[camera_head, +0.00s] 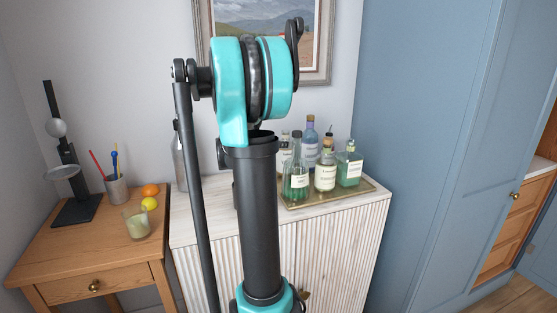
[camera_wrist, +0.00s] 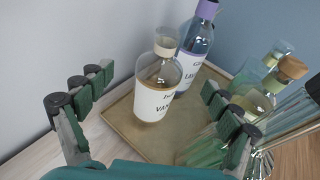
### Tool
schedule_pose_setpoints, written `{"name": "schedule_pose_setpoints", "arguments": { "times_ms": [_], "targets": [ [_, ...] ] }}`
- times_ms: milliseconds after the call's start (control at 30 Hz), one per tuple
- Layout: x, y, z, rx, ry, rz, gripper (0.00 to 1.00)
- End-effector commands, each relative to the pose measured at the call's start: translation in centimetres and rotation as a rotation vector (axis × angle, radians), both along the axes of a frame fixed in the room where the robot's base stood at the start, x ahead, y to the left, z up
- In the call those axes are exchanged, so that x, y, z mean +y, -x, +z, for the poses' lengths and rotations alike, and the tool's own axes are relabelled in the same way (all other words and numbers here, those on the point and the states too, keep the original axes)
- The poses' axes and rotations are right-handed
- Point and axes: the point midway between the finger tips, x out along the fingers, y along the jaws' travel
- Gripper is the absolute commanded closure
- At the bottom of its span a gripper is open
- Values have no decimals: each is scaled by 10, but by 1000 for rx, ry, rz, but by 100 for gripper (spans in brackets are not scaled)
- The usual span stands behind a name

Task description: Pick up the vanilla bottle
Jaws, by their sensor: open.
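The vanilla bottle (camera_wrist: 155,92) is clear with a pale stopper and a white label whose readable part begins "VAN". It stands upright on a brass-coloured tray (camera_wrist: 123,120). In the wrist view, my gripper (camera_wrist: 158,82) is open, with one finger on each side of the picture and the bottle between and beyond them. No finger visibly touches it. In the head view, my arm hides the gripper. A clear labelled bottle at the back left of the tray, partly hidden, appears to be the vanilla bottle (camera_head: 285,147).
A blue bottle with a purple top (camera_wrist: 200,45) stands close beside the vanilla bottle. Green bottles (camera_head: 295,182) and a cream-labelled bottle (camera_head: 325,174) crowd the tray's front. A wall lies behind. A wooden side table (camera_head: 85,250) holds a cup, fruit and a pen holder.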

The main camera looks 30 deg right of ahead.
Motion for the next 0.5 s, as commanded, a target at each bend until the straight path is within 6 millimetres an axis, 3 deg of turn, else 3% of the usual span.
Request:
{"name": "schedule_pose_setpoints", "arguments": {
  "times_ms": [167,500],
  "targets": [
    [-4,1,-18,10,11,-9,10],
    [-3,1,-76,7,9,-7,10]
  ]
}}
